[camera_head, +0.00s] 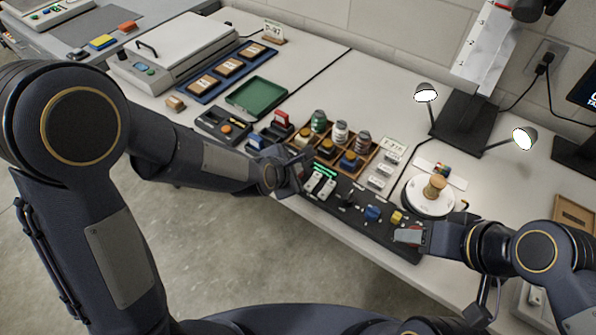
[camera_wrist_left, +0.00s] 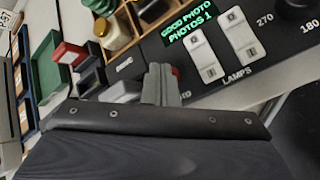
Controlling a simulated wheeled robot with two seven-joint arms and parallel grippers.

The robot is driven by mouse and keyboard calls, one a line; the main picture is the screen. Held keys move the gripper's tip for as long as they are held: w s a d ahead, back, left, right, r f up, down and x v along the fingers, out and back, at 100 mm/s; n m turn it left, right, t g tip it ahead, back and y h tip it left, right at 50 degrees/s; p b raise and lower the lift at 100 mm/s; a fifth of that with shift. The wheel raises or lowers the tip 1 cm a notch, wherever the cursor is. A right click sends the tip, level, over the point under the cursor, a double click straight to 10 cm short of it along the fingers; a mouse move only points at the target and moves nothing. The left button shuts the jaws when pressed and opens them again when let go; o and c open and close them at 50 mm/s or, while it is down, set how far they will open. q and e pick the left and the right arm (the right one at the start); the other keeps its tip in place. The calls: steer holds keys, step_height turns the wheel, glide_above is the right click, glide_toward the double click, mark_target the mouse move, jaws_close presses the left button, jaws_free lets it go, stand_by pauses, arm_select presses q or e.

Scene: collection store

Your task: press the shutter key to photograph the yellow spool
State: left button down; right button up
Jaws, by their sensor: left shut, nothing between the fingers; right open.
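A tan-yellow spool (camera_head: 434,187) stands upright on a round white turntable (camera_head: 424,206) between two lit lamps. The black control panel (camera_head: 345,204) lies along the table's front edge. Its green display (camera_wrist_left: 187,37) reads "GOOD PHOTO PHOTOS 1". My left gripper (camera_head: 300,179) is shut and empty at the panel's left end. In the left wrist view its fingertips (camera_wrist_left: 160,72) are over the panel, with a small red part (camera_wrist_left: 176,72) just behind them. I cannot tell whether they touch it. The shutter key cannot be clearly made out. My right gripper (camera_head: 410,236) is open at the panel's right end.
White lamp switches (camera_wrist_left: 238,37) sit beside the display. A blue knob (camera_head: 372,214) and a yellow part (camera_head: 397,217) are further right on the panel. A green tray (camera_head: 256,95) lies further back.

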stand_by(0.3)
arm_select(q)
steer(key=shift+r+p, duration=0.7)
steer(key=shift+r, duration=0.1)
step_height(320, 180, up, 5)
steer(key=p, duration=0.4)
stand_by(0.7)
